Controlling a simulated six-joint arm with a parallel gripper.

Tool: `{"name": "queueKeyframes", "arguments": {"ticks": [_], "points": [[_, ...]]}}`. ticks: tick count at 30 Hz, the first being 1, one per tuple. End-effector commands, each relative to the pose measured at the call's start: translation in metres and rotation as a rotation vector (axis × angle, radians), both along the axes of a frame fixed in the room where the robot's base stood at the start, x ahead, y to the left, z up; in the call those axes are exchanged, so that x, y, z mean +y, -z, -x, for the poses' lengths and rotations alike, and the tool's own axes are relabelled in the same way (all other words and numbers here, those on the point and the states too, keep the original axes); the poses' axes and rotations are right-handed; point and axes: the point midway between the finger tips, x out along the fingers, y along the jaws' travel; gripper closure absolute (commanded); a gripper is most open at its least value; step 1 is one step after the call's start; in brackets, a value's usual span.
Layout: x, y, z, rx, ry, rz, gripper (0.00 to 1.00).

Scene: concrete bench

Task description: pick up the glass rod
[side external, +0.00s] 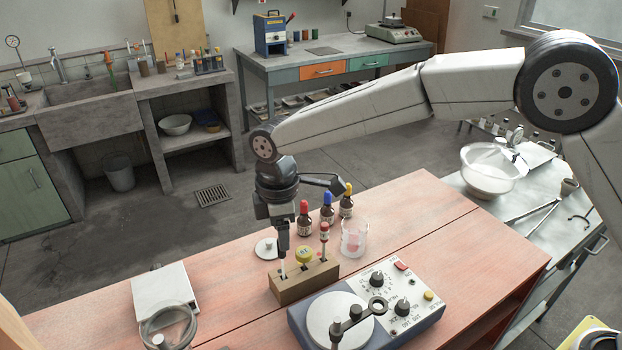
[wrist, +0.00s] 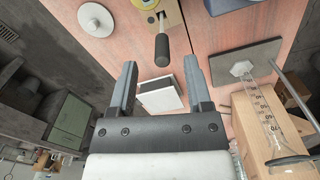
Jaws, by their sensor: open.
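A wooden block (side external: 304,283) stands on the reddish bench top and holds several upright items. At its left end is a thin pale shaft (side external: 283,268), which I take for the glass rod. In the wrist view the rod (wrist: 161,48) shows a dark grey sleeve on its upper end. My gripper (side external: 283,246) points down over that end of the block. In the wrist view its two fingers (wrist: 160,63) are apart, with the dark end centred between their tips and a gap on both sides. The side view hides the rod's top behind the fingers.
Beside the rod stand a yellow-topped item (side external: 304,254) and a red-topped dropper (side external: 324,232). Close behind are several brown bottles (side external: 327,214) and a glass beaker (side external: 355,238). A hotplate-like device (side external: 365,315) is in front. A white disc (side external: 266,248) lies left.

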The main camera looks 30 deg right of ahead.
Motion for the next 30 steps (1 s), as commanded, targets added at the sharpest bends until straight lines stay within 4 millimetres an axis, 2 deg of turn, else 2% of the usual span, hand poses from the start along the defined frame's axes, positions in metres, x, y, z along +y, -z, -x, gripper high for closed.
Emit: {"name": "queueKeyframes", "arguments": {"ticks": [5,18,30], "points": [[0.000,0.006,0.001,0.001,0.000,0.001,0.36],[0.002,0.050,0.002,0.001,0.000,0.001,0.36],[0.002,0.052,0.002,0.000,0.000,0.000,0.36]]}}
